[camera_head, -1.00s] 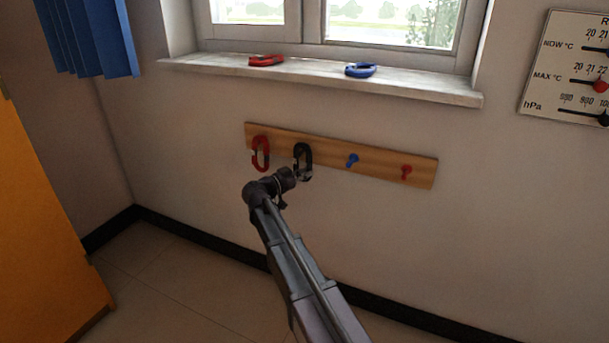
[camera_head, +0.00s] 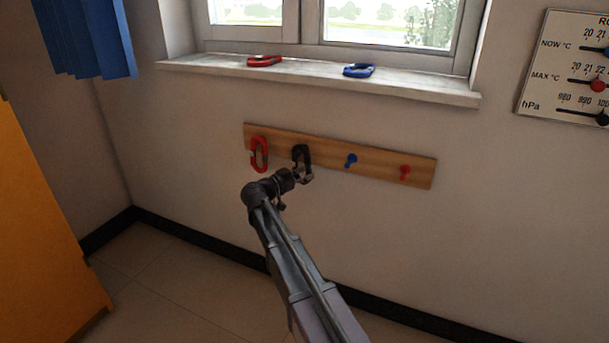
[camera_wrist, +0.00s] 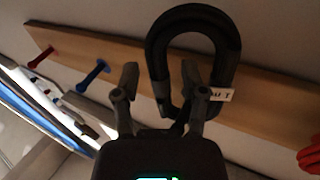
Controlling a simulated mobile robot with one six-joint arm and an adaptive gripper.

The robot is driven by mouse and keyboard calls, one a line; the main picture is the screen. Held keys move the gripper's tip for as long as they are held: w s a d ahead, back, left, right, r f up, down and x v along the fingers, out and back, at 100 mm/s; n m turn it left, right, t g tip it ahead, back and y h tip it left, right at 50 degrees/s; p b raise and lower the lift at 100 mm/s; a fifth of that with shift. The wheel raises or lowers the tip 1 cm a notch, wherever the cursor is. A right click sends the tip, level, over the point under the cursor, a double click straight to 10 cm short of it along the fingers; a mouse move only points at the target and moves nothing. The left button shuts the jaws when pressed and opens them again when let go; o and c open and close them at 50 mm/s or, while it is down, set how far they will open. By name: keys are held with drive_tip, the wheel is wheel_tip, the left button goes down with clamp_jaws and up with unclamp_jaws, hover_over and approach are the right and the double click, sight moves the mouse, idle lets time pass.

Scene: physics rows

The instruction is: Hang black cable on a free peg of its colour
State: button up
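The black cable (camera_head: 306,156) is a closed loop that sits against the wooden peg board (camera_head: 385,172), second from the left. The peg behind it is hidden. In the wrist view the black cable (camera_wrist: 228,50) stands upright before the board, with a small white tag at its lower right. My gripper (camera_head: 298,176) is at the lower part of the loop. In the wrist view my gripper's fingers (camera_wrist: 160,76) are apart, one on each side of the loop's left strand, with gaps showing. A blue peg (camera_head: 351,160) and a red peg (camera_head: 405,172) are bare.
A red cable (camera_head: 259,154) hangs at the board's left end, close to the black one. Another red cable (camera_head: 264,61) and a blue cable (camera_head: 359,70) lie on the windowsill (camera_head: 420,88) above.

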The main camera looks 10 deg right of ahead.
drive_tip(key=shift+a, duration=0.1)
idle(0.3)
drive_tip(key=v, duration=1.2)
drive_tip(key=shift+s, duration=0.1)
drive_tip(key=s+d+f+n+g+y+p, duration=0.3)
drive_tip(key=s+d+f+n+g+y, duration=0.25)
drive_tip(key=s+d+f, duration=0.45)
drive_tip(key=s+f+n+g+y+p, duration=0.3)
drive_tip(key=s+n+y, duration=0.4)
drive_tip(key=s+y, duration=0.65)
wheel_tip(320, 180, up, 39)
drive_tip(key=s+h+p, duration=0.1)
drive_tip(key=h+p, duration=0.2)
drive_tip(key=p, duration=3.5)
drive_tip(key=shift+s, duration=0.3)
